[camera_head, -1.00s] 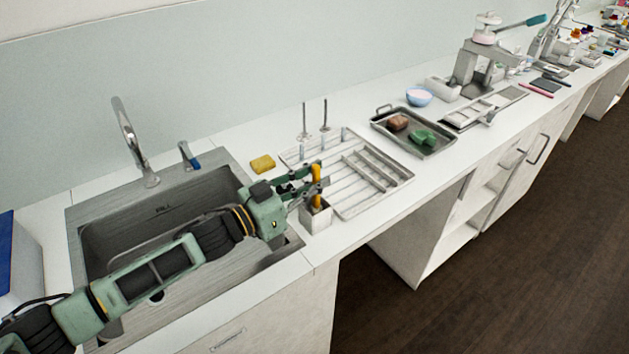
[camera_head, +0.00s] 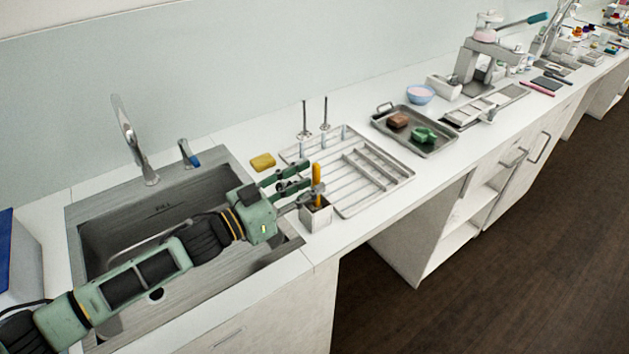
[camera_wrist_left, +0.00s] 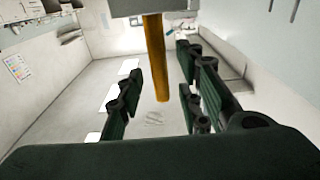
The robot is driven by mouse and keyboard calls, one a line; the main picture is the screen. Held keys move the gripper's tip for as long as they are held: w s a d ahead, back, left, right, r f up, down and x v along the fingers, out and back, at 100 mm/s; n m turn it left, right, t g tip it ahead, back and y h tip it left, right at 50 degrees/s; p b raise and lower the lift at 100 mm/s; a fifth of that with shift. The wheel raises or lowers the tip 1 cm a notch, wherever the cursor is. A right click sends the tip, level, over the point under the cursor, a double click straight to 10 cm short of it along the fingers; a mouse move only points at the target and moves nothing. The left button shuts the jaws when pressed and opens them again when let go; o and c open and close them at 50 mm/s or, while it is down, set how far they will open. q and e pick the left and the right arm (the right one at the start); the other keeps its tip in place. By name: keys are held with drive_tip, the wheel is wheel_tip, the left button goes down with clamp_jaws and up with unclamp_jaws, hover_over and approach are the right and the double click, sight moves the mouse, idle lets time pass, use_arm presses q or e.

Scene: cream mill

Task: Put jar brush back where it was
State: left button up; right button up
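The jar brush (camera_head: 316,178) shows as an upright yellow-orange handle standing in a small light square holder (camera_head: 316,216) at the front edge of the counter, right of the sink. The part of the brush inside the holder is hidden. My left gripper (camera_head: 305,187) is just left of the handle. In the left wrist view, the two dark fingers (camera_wrist_left: 160,97) are spread apart, and the yellow handle (camera_wrist_left: 155,60) lies ahead between them with clear space on both sides. My right gripper is in neither view.
The sink (camera_head: 160,225) lies under my left arm, with a tall faucet (camera_head: 130,140) behind it. A yellow sponge (camera_head: 263,162) and a ribbed drying rack (camera_head: 350,205) are close by. A metal tray (camera_head: 440,148) with a brown and a green block stands farther right.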

use_arm(q)
drive_tip(key=b+v, duration=0.1)
drive_tip(key=v, duration=0.8)
drive_tip(key=shift+s+a+b, duration=0.2)
drive_tip(key=shift+a+b, duration=0.1)
drive_tip(key=shift+b, duration=0.1)
